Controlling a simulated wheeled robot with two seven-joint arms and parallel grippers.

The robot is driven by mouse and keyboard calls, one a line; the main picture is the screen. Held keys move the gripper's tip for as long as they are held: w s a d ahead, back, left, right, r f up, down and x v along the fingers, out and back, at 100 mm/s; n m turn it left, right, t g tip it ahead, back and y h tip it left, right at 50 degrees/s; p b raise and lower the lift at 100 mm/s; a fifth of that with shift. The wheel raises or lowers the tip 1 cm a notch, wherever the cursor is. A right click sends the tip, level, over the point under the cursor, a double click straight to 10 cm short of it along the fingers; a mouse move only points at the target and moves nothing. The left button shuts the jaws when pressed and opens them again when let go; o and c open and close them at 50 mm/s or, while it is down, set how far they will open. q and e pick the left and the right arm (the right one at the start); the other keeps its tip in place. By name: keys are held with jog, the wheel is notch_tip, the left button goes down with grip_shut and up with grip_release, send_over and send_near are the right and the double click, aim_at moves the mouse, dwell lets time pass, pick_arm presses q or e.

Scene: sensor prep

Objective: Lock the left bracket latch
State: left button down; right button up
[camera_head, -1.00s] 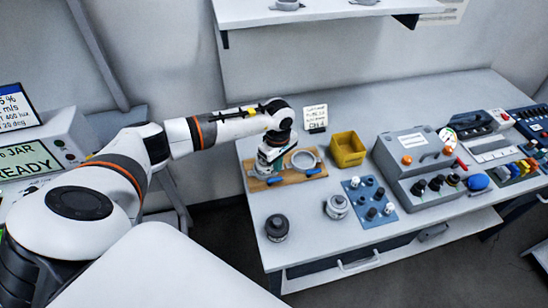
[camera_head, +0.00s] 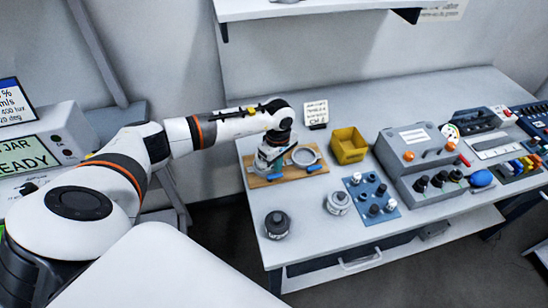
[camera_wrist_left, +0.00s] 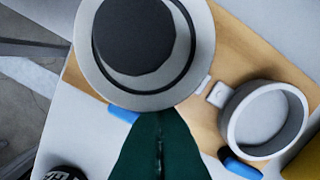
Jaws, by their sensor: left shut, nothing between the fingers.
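The wooden board (camera_head: 288,177) on the workbench carries two ring brackets. The left bracket holds a dark-topped round part (camera_wrist_left: 137,40) in the left wrist view. The left bracket latch shows there as a blue tab (camera_wrist_left: 122,112) beside my left gripper (camera_wrist_left: 160,122). Its fingers are shut and empty, covering the space just right of the tab; I cannot tell whether they touch it. In the head view the gripper (camera_head: 264,163) is over the left bracket, mostly hidden by my wrist. The right bracket (camera_wrist_left: 266,115) is an empty ring with its own blue tab (camera_wrist_left: 240,167).
A yellow bin (camera_head: 348,146) stands right of the board. A dark round part (camera_head: 277,224), a pale round part (camera_head: 338,202) and a blue knob panel (camera_head: 371,195) are in front. A grey control box (camera_head: 415,160) is farther right. A small sign (camera_head: 315,113) stands behind.

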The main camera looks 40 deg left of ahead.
pick_arm(q)
jog(key=shift+s+d+f, duration=0.15)
jog(key=shift+s+f, duration=0.15)
jog(key=shift+f, duration=0.1)
jog(key=shift+d, duration=0.1)
jog(key=shift+s+d+f, duration=0.1)
jog(key=shift+d, duration=0.15)
jog(key=shift+s+d, duration=0.15)
jog(key=shift+d, duration=0.25)
dwell(0.4)
jog(key=shift+d, duration=0.1)
jog(key=shift+w+d, duration=0.2)
jog(key=shift+s+r, duration=0.2)
jog(key=shift+s, duration=0.1)
dwell(0.5)
